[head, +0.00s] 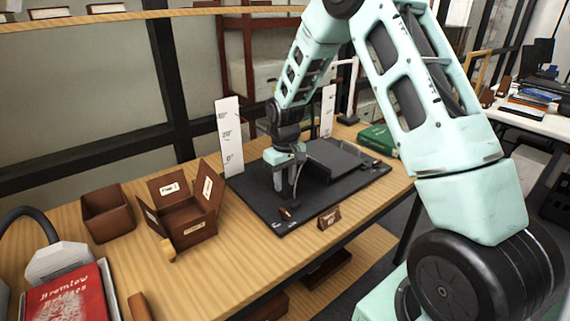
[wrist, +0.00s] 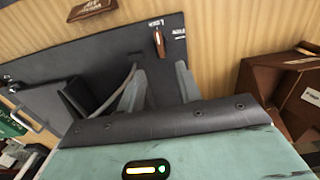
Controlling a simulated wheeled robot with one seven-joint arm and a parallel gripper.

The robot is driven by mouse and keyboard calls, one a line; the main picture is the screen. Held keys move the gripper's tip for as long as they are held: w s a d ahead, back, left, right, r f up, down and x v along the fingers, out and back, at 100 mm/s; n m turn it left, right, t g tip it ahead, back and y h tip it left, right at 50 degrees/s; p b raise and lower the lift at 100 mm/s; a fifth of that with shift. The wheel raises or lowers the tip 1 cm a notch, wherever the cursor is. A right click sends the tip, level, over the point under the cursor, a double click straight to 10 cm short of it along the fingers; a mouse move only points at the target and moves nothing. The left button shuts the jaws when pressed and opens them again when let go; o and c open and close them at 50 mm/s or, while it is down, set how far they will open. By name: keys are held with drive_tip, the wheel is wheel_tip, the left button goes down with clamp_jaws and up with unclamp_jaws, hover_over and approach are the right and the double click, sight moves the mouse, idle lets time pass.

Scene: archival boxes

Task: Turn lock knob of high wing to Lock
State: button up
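The black cradle board (head: 262,208) lies on the wooden table with a raised dark grey wing (head: 340,158) at its right. A small brown lever knob (head: 287,213) sits near the board's front corner. In the wrist view the knob (wrist: 159,44) lies lengthwise toward a white label reading LOCK (wrist: 155,23); a second label (wrist: 179,33) beside it is hard to read. My gripper (head: 284,187) is above the board, behind the knob, with its fingers apart. In the wrist view its fingertips (wrist: 160,68) are empty and short of the knob.
White angle scales (head: 229,137) stand behind the board. A small brown placard (head: 330,217) stands at its front edge. Left are an open brown box (head: 188,212), a brown bin (head: 107,212) and a red book (head: 68,296). A green box (head: 378,138) is at the right.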

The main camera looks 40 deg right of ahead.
wheel_tip(320, 180, up, 7)
drive_tip(key=shift+f+b, duration=0.2)
drive_tip(key=shift+b, duration=0.15)
idle(0.3)
drive_tip(key=s+a+r+n, duration=0.2)
drive_tip(key=s+a+r, duration=0.1)
drive_tip(key=s+a, duration=0.55)
drive_tip(key=s+a+r+n, duration=0.2)
drive_tip(key=s+a, duration=0.3)
drive_tip(key=a, duration=0.7)
drive_tip(key=s+a+n, duration=0.1)
drive_tip(key=s+a, duration=0.2)
drive_tip(key=s, duration=0.6)
drive_tip(key=s+a+n, duration=0.2)
drive_tip(key=s+a, duration=0.1)
drive_tip(key=s, duration=0.5)
drive_tip(key=shift+s+r+y, duration=0.3)
drive_tip(key=shift+s, duration=0.1)
